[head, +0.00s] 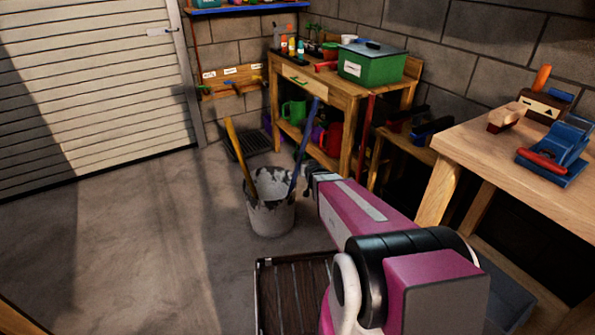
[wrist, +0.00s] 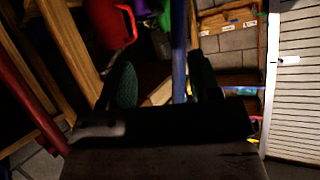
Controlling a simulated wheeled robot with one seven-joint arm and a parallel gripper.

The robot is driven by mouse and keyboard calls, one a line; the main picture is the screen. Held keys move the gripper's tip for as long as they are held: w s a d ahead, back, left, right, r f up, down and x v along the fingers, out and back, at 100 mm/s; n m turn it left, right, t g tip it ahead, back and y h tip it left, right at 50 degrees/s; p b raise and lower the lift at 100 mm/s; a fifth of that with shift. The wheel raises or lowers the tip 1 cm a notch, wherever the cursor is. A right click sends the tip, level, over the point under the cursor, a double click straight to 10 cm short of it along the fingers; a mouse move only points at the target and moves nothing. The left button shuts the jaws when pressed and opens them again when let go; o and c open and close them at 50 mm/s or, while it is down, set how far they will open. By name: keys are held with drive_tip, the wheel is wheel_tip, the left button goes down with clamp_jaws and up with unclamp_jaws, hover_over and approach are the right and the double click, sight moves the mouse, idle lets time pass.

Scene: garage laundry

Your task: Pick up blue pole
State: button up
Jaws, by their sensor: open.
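The blue pole (head: 301,148) stands tilted in a paint-stained grey bucket (head: 270,215), its top leaning right. A yellow pole (head: 239,150) leans left in the same bucket. My gripper (head: 312,178) is just right of the blue pole in the head view, its fingers small and partly hidden by my arm. In the wrist view my gripper (wrist: 163,72) is open, with the blue pole (wrist: 179,45) showing between the two dark fingers, nearer the right one. I cannot tell whether either finger touches it. The pole's lower part is hidden there by the gripper body.
A wooden workbench (head: 330,88) with a green box (head: 368,66) stands behind the bucket. A red mug (head: 331,138) and a green mug (head: 293,111) sit on its lower shelf. A wooden table (head: 500,165) is at right. The floor at left is clear.

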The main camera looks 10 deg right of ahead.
sight(301, 153)
drive_tip(key=w+t, duration=0.2)
drive_tip(key=w, duration=0.1)
drive_tip(key=w+a+t+y, duration=0.1)
drive_tip(key=w, duration=0.3)
drive_tip(key=w+t, duration=0.2)
drive_tip(key=w, duration=0.1)
drive_tip(key=shift+w+a+t+y, duration=0.3)
drive_tip(key=shift+w+a+y, duration=0.05)
drive_tip(key=shift+y, duration=0.05)
drive_tip(key=shift+w+d+r, duration=0.1)
drive_tip(key=shift+w+d, duration=0.05)
drive_tip(key=shift+w, duration=2.6)
clamp_jaws()
